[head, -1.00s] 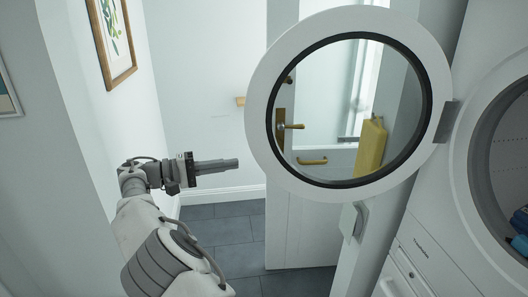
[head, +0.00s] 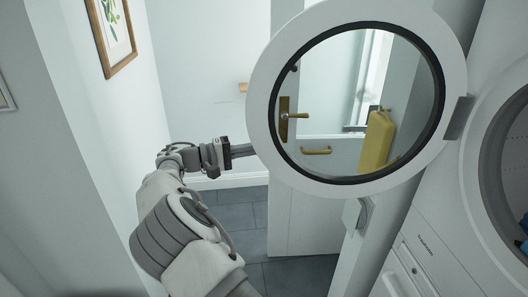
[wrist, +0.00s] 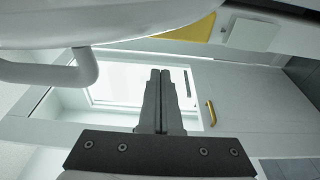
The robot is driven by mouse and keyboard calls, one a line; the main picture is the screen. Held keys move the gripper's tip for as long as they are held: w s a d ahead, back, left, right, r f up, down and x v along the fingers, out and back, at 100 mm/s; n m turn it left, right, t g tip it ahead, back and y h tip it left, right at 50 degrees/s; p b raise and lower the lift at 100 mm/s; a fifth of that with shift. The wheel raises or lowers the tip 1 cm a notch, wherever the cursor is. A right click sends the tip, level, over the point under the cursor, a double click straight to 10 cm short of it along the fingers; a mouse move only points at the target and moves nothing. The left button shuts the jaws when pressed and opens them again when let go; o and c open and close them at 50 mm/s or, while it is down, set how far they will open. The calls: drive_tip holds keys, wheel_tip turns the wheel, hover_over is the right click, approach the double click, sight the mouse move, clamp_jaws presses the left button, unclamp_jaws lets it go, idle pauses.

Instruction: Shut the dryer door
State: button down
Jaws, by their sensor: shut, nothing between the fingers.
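The dryer door (head: 262,95) stands wide open in the head view, a white ring with a black-rimmed glass window, hinged at its right edge. The dryer (head: 478,120) is at the right, its round opening uncovered. My gripper (head: 249,150) is at the door's left rim, its fingers shut and empty. The fingertips meet or pass behind the rim in the picture; contact cannot be told. In the wrist view the shut fingers (wrist: 160,72) point ahead, below a large white rounded shape at upper left that appears to be the door.
A white room door (head: 300,225) with brass handles stands behind the dryer door. A yellow object (head: 377,142) shows through the glass. A wall with a framed picture (head: 112,35) is at left. Dark floor tiles (head: 235,215) are clear below.

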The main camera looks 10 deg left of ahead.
sight(264, 156)
drive_tip(key=shift+s+d+p, duration=0.25)
drive_tip(key=shift+s+d, duration=0.15)
drive_tip(key=shift+s, duration=0.5)
drive_tip(key=shift+s+d+p, duration=0.25)
drive_tip(key=shift+s+d, duration=0.15)
drive_tip(key=shift+s, duration=0.45)
drive_tip(key=shift+s, duration=0.1)
